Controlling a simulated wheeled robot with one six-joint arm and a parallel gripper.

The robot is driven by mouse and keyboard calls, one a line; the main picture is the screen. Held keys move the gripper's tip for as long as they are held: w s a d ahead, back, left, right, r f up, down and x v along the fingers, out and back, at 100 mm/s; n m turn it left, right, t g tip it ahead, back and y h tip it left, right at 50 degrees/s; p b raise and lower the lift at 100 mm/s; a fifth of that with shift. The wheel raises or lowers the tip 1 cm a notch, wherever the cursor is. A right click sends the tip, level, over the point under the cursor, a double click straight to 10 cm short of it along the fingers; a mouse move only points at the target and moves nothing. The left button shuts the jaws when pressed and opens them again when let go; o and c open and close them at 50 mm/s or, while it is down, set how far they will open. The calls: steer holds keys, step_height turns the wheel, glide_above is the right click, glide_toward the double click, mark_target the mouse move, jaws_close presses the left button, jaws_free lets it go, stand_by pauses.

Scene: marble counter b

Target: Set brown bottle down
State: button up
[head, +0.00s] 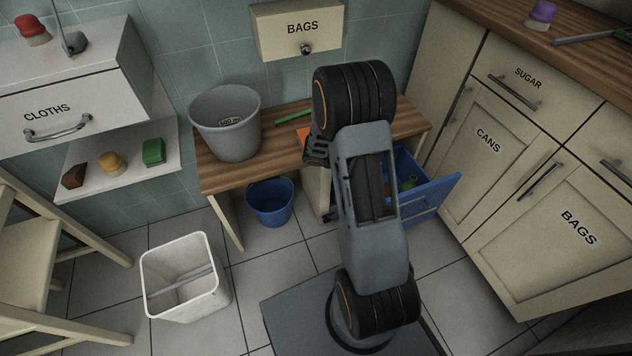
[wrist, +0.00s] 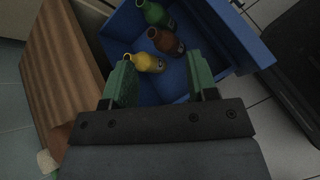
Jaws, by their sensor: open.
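The brown bottle (wrist: 166,41) lies in the open blue drawer (wrist: 222,22) in the wrist view, between a green bottle (wrist: 156,14) and a yellow bottle (wrist: 148,63). My gripper (wrist: 158,75) is open above the drawer, with its green fingers apart. The brown bottle is beyond the fingertips, and the yellow bottle shows between or just past them. I cannot tell the height of the fingers above the bottles. In the head view the blue drawer (head: 433,196) is partly hidden behind my arm, and the brown bottle cannot be made out.
A wooden bench top (head: 280,146) carries a grey bucket (head: 226,125). A blue bucket (head: 270,203) stands beneath it. A white bin (head: 184,279) stands on the floor to the left. Cream cabinets (head: 480,145) bound the right side. Tiled floor is free between bin and bench.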

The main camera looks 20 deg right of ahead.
steer(key=s+a+r+m+t+y, duration=0.3)
steer(key=a+r, duration=0.4)
steer(key=a, duration=0.3)
steer(key=s+a+r+m+t+y, duration=0.3)
steer(key=s+a+r+m+y, duration=0.3)
steer(key=a, duration=0.5)
step_height(320, 180, up, 2)
steer(key=shift+r+m+y, duration=0.25)
steer(key=shift+m+y, duration=0.25)
steer(key=shift+y, duration=0.3)
steer(key=shift+r, duration=0.15)
steer(key=s+d+r+m+g+h+p, duration=0.1)
steer(key=d+r+p, duration=0.1)
steer(key=r+p, duration=1)
steer(key=s+d+r+m+p, duration=0.1)
steer(key=d+r+p, duration=0.2)
steer(key=r+p, duration=0.85)
steer(key=w+a+r+n+t+y+p, duration=0.1)
steer(key=a+r+n+p, duration=0.1)
steer(key=a+r+p, duration=0.3)
step_height(320, 180, up, 5)
steer(key=p, duration=0.3)
steer(key=shift+w+a+t, duration=0.2)
steer(key=shift+w+t, duration=0.15)
steer(key=shift+t, duration=0.05)
steer(key=shift+f, duration=0.2)
steer(key=shift+c, duration=0.7)
steer(key=shift+d, duration=0.1)
steer(key=shift+c, duration=0.3)
